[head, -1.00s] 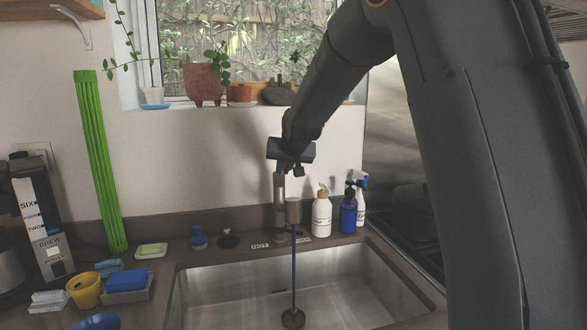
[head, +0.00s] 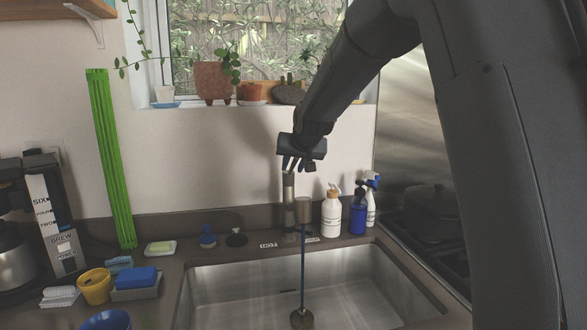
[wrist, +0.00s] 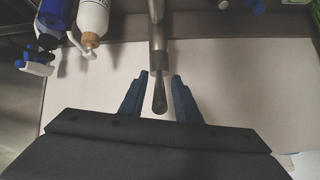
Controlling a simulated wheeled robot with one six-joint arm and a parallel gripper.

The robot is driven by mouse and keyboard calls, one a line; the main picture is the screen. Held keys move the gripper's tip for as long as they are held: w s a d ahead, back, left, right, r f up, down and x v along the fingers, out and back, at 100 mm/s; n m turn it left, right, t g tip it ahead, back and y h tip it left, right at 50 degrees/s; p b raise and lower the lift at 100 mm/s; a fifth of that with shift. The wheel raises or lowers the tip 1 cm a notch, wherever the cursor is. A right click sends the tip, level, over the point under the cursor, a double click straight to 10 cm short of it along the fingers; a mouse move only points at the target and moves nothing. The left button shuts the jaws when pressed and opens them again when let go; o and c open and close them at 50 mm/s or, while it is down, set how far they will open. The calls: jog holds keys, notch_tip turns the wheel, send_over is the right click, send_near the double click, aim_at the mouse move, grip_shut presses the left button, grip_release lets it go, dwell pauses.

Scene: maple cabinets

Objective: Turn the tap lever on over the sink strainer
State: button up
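The metal tap (head: 289,190) stands behind the sink (head: 345,278), its spout head (head: 303,209) over the basin. A thin dark-blue line (head: 303,265) runs from the spout head down to the round strainer (head: 302,318); I cannot tell for sure whether it is water. My gripper (head: 298,168) is just above the tap top. In the wrist view, my gripper (wrist: 160,78) is open, with its blue fingers on either side of the dark tap lever (wrist: 159,95). A gap shows on each side of the lever. The tap column (wrist: 158,40) extends beyond the fingertips.
A white pump bottle (head: 331,215), a blue bottle (head: 358,217) and a white spray bottle (head: 371,205) stand right of the tap. A blue-topped brush (head: 208,236) and a soap dish (head: 160,248) are left. Potted plants (head: 214,82) line the sill above.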

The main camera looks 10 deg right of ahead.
jog(key=b+v, duration=0.2)
jog(key=v, duration=0.4)
jog(key=shift+s+r, duration=0.25)
jog(key=shift+s, duration=0.1)
jog(key=shift+d, duration=0.15)
